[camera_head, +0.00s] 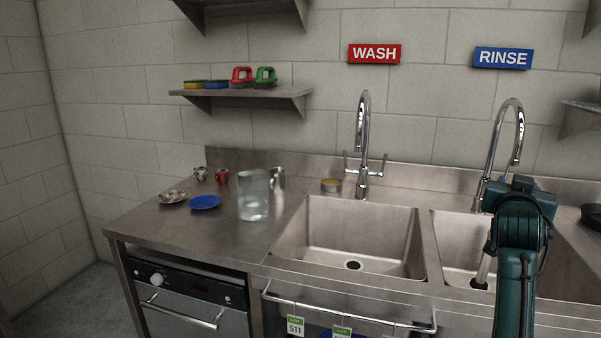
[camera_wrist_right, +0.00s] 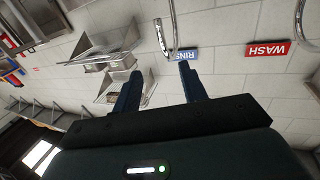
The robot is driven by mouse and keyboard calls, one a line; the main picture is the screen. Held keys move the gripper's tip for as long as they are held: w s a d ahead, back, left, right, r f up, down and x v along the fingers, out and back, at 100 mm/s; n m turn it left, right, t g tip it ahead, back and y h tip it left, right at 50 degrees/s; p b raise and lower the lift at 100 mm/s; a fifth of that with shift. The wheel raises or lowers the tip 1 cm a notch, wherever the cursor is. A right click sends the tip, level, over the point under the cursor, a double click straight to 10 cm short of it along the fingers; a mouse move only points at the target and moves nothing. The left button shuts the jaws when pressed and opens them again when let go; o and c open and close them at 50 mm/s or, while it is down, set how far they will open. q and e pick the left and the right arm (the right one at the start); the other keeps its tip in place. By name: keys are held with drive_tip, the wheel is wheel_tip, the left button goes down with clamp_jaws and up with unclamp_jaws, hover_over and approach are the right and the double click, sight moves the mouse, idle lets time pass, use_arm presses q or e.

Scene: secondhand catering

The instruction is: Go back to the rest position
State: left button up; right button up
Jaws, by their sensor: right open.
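My right arm (camera_head: 515,235) stands in front of the right sink basin in the head view and covers part of it. My right gripper (camera_wrist_right: 160,70) shows in the right wrist view with its two dark blue fingers apart. Nothing is between them but the pale block wall and the edge of the blue RINSE sign (camera_wrist_right: 183,55) behind. The wrist view is tilted. My left gripper is in neither view.
Left of the left basin (camera_head: 350,235), the steel counter holds a glass container (camera_head: 253,197), a metal jug (camera_head: 277,179), a blue plate (camera_head: 205,202), a patterned saucer (camera_head: 173,196) and small cups. Two taps (camera_head: 363,150) rise behind the basins. A wall shelf (camera_head: 245,93) holds sponges and brushes.

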drive_tip(key=s+a+f+n+y+p, duration=0.1)
drive_tip(key=s+a+f+n+y, duration=0.3)
drive_tip(key=f, duration=0.5)
drive_tip(key=s+a+f+n+y, duration=0.2)
drive_tip(key=a+f, duration=0.4)
drive_tip(key=f, duration=0.3)
drive_tip(key=s+a+f+n+y+p, duration=0.1)
drive_tip(key=s+a+f+n+y, duration=0.15)
drive_tip(key=a+f, duration=0.45)
drive_tip(key=s+a+f+g+y, duration=0.1)
drive_tip(key=s+a+f, duration=0.2)
drive_tip(key=s, duration=0.4)
drive_tip(key=s+a+f+n+g+y, duration=0.1)
drive_tip(key=s+a+f+y, duration=0.1)
drive_tip(key=s+a+f, duration=0.2)
drive_tip(key=s+a+f+n+g+y, duration=0.1)
drive_tip(key=s+a+f, duration=0.3)
drive_tip(key=s, duration=0.7)
wheel_tip(320, 180, down, 3)
drive_tip(key=shift+s+r+g+y+p, duration=0.15)
drive_tip(key=shift+g+y+p, duration=0.35)
drive_tip(key=shift+y, duration=0.25)
